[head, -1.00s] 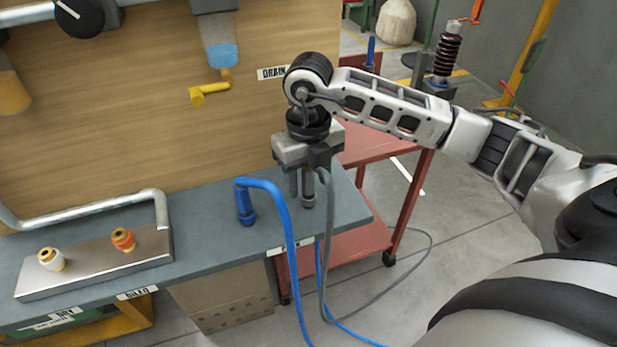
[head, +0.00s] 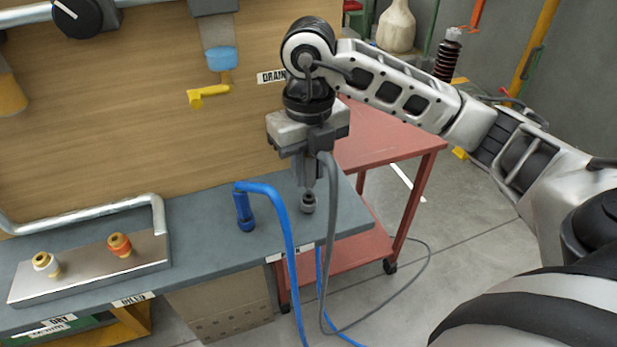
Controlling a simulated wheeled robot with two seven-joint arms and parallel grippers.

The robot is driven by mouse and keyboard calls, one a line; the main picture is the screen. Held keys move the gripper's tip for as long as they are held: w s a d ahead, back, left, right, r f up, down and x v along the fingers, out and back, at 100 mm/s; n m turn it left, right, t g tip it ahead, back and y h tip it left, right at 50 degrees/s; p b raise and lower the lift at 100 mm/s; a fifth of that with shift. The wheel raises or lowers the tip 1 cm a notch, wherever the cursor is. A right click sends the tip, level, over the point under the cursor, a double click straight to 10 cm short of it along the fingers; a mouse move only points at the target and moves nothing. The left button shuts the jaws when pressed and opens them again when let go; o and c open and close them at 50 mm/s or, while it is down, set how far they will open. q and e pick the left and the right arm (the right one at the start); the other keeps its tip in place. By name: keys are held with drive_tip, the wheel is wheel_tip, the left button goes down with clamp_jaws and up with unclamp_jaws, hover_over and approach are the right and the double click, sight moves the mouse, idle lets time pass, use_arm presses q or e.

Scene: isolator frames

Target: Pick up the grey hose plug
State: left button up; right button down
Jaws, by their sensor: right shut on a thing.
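My right gripper (head: 308,180) is above the right end of the bench, pointing down. It is shut on the grey hose plug, which is mostly hidden between the fingers. The grey hose (head: 332,210) comes out beside the fingers, hangs over the bench's front edge and loops on the floor. My left gripper is not in view.
A blue hose plug (head: 244,212) stands upright on the bench (head: 200,240), left of the gripper. A metal block (head: 90,268) with two brass-coloured fittings lies further left. A wooden panel (head: 130,120) rises behind. A red cart (head: 385,140) stands at right.

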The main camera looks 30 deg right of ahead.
drive_tip(key=s+a+r, duration=0.6)
drive_tip(key=s+r, duration=0.1)
drive_tip(key=s, duration=0.3)
drive_tip(key=shift+a+r+p, duration=0.3)
drive_tip(key=shift+a+p, duration=0.05)
drive_tip(key=shift+w, duration=0.1)
wheel_tip(320, 180, up, 4)
drive_tip(key=p, duration=0.2)
drive_tip(key=shift+f+p, duration=0.25)
drive_tip(key=shift+p, duration=0.1)
